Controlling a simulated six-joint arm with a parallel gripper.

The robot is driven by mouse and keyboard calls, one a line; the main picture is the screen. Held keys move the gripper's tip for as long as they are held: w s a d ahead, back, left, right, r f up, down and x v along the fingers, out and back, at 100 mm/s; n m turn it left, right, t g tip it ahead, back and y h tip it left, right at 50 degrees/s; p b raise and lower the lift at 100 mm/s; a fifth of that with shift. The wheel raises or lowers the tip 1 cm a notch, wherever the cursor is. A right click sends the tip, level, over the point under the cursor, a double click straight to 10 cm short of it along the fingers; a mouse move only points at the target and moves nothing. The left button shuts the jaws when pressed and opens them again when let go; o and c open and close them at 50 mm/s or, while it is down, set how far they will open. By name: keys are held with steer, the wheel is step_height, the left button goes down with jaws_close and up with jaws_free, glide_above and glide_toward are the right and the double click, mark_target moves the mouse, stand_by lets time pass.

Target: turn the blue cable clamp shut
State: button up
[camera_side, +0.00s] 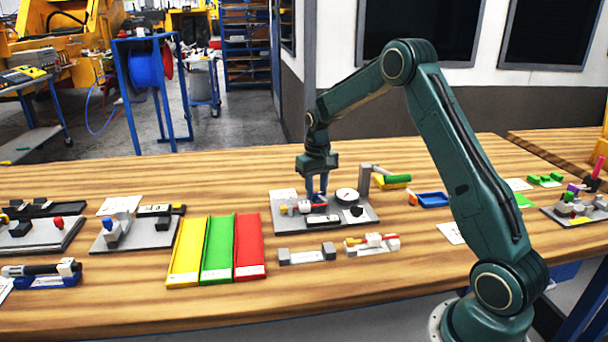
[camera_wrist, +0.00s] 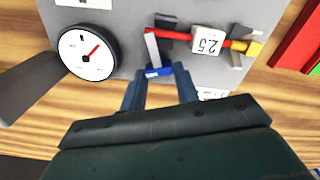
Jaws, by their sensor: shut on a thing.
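The blue cable clamp (camera_wrist: 158,71) shows as a small blue piece with white marks, between my fingertips in the wrist view. A pale bar stands beside it, at the left end of a red rod (camera_wrist: 180,37). My gripper (camera_wrist: 160,76) is shut on the blue clamp, one finger on each side. In the side view my gripper (camera_side: 318,197) points down over the grey plate (camera_side: 362,221) that carries the clamp. There the fingers hide the clamp, and its turn angle cannot be told.
A white round gauge (camera_wrist: 87,52) with a red needle sits on the same plate. A grey post (camera_side: 364,180) stands close to the right of my gripper. Yellow, green and red trays (camera_side: 218,248) lie to the left. Bare wood is clear at the table's front.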

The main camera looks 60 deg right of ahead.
steer(key=shift+d+m, duration=0.1)
steer(key=shift+m, duration=2)
steer(key=o, duration=1)
step_height(320, 180, up, 14)
steer(key=shift+f, duration=0.1)
